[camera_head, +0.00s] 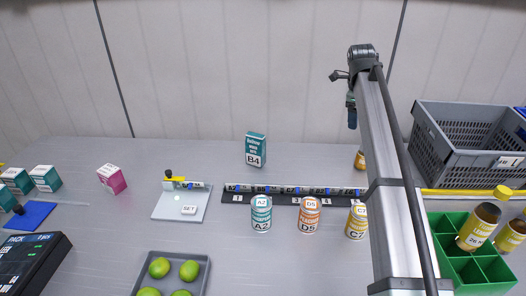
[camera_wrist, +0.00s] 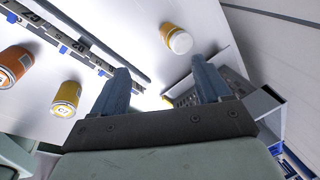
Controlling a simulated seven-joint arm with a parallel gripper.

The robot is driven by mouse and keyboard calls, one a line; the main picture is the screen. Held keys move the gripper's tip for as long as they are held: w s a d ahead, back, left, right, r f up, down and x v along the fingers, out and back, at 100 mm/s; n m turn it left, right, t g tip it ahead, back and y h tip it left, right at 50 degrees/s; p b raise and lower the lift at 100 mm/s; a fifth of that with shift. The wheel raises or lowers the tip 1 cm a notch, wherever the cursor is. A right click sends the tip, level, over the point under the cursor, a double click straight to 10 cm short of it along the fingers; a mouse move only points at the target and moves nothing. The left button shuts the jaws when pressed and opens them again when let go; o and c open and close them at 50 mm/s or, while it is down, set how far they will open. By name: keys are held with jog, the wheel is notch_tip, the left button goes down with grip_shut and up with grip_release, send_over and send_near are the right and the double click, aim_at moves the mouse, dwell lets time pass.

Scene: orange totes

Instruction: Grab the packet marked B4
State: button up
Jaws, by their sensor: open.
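The packet marked B4 (camera_head: 255,150) is a teal box with a white label. It stands upright at the back of the table, left of my arm in the head view. In the wrist view I cannot see it. My gripper (camera_wrist: 160,90) is open and empty in the wrist view, its two fingers well apart.
Jars A2 (camera_head: 261,214), D5 (camera_head: 309,215) and C7 (camera_head: 356,221) stand in front of a black labelled rail (camera_head: 232,197). A grey crate (camera_head: 450,150) and a green divided bin (camera_head: 446,245) are at the right. A pink box (camera_head: 112,179) stands at left. Table around B4 is clear.

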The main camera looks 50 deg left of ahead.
jog(key=s+a+f+n+g, duration=0.1)
jog(key=s+a, duration=0.3)
jog(key=a, duration=0.4)
jog(key=s+a+f+g, duration=0.1)
jog(key=s+a, duration=0.4)
jog(key=a, duration=0.3)
jog(key=n+g, duration=0.1)
send_over(256, 146)
jog(key=w+a, duration=0.1)
jog(key=w, duration=0.1)
jog(key=shift+s+a+f, duration=0.15)
jog(key=shift+a+f, duration=0.05)
jog(key=shift+f, duration=0.75)
jog(key=shift+s+a+f, duration=0.15)
jog(key=shift+s, duration=0.1)
notch_tip(256, 146, down, 14)
jog(key=shift+a+r, duration=0.1)
jog(key=shift+r, duration=0.05)
jog(key=shift+c, duration=0.2)
jog(key=c, duration=1.1)
jog(key=shift+w+r, duration=0.1)
jog(key=shift+r, duration=0.05)
jog(key=shift+c, duration=0.2)
